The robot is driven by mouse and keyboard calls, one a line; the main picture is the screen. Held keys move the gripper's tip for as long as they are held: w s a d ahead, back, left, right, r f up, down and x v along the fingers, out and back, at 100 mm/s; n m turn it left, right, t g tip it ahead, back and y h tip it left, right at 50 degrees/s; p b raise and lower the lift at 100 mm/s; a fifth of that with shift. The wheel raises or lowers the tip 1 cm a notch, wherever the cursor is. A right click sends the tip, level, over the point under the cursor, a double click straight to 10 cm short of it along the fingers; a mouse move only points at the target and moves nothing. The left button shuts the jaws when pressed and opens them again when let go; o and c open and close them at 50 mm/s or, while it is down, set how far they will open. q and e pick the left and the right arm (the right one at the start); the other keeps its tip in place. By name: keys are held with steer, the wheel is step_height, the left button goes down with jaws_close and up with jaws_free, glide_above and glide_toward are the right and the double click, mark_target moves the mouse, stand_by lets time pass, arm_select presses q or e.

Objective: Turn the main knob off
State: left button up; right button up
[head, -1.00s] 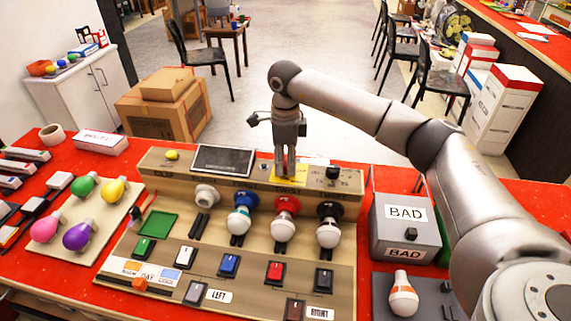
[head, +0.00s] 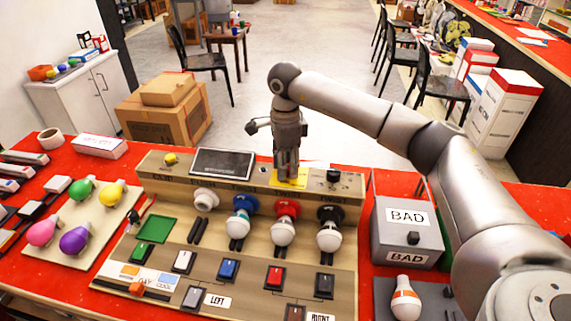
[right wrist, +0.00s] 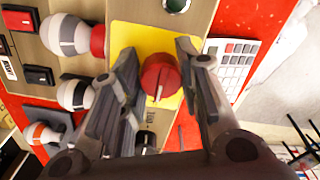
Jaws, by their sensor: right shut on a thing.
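The main knob is a round red knob (right wrist: 160,77) with a pale pointer line, on a yellow plate (right wrist: 130,36) in the right wrist view. The yellow plate (head: 301,181) also shows on the raised back ledge of the control panel in the head view, where my gripper hides the knob. My right gripper (head: 288,176) points down over the plate. In the right wrist view its fingers (right wrist: 156,52) stand on both sides of the knob, and it is shut on the knob. My left gripper is not in view.
The panel has a dark screen (head: 222,161), a small black knob (head: 333,174), bulbs in coloured sockets and rows of switches. A grey box marked BAD (head: 405,231) stands to its right. Loose coloured bulbs lie on a board (head: 57,253) at left.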

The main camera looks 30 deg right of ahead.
steer(key=o, duration=1)
step_height(320, 180, up, 12)
steer(key=shift+r, duration=0.1)
